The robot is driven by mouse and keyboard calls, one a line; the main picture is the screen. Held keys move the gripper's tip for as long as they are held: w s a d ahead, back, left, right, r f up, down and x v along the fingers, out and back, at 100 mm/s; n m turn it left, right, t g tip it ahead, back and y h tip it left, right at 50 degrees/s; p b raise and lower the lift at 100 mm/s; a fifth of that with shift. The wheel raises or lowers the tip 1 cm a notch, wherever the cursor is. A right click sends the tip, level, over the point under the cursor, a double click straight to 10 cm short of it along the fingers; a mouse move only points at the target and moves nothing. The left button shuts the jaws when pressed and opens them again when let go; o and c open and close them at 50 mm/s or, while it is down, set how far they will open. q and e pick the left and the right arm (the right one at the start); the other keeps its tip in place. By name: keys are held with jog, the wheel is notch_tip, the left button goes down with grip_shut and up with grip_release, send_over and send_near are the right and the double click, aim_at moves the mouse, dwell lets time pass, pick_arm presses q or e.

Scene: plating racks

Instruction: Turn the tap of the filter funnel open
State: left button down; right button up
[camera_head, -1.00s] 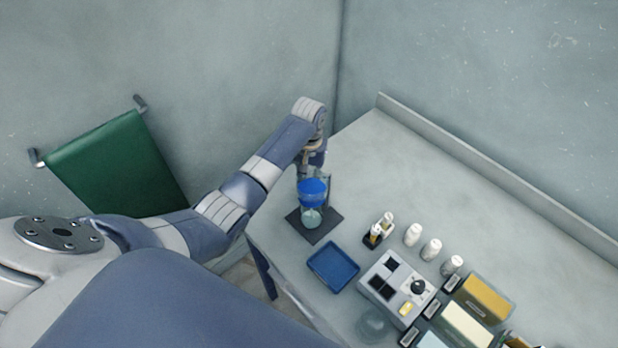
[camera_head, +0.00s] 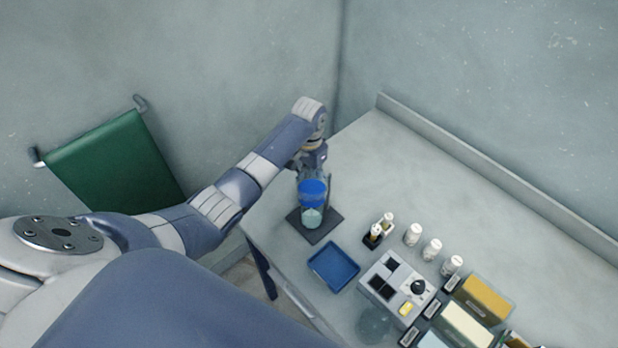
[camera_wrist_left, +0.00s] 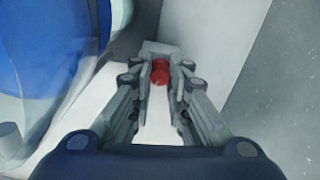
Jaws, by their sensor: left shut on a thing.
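The filter funnel (camera_head: 312,190) holds blue liquid and stands over a pale round vessel (camera_head: 311,217) on a dark square base (camera_head: 328,228). In the left wrist view the funnel's blue liquid (camera_wrist_left: 30,60) fills the upper left. My left gripper (camera_wrist_left: 160,72) is shut on the red tap (camera_wrist_left: 160,71), close beside the funnel. In the head view my left gripper (camera_head: 312,172) is right behind the funnel, and the tap is hidden there. My right gripper is not in view.
A blue tray (camera_head: 334,266) lies in front of the stand. A small holder with vials (camera_head: 373,236), white bottles (camera_head: 413,234) and a grey device (camera_head: 385,283) stand to the right. The bench behind them (camera_head: 420,170) is clear. A green cloth (camera_head: 115,165) hangs on the wall.

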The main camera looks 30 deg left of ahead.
pick_arm(q)
jog(key=shift+w+r, duration=0.1)
jog(key=shift+r, duration=0.05)
jog(key=c, duration=1.5)
grip_release()
notch_tip(320, 180, up, 12)
jog(key=shift+f, duration=0.1)
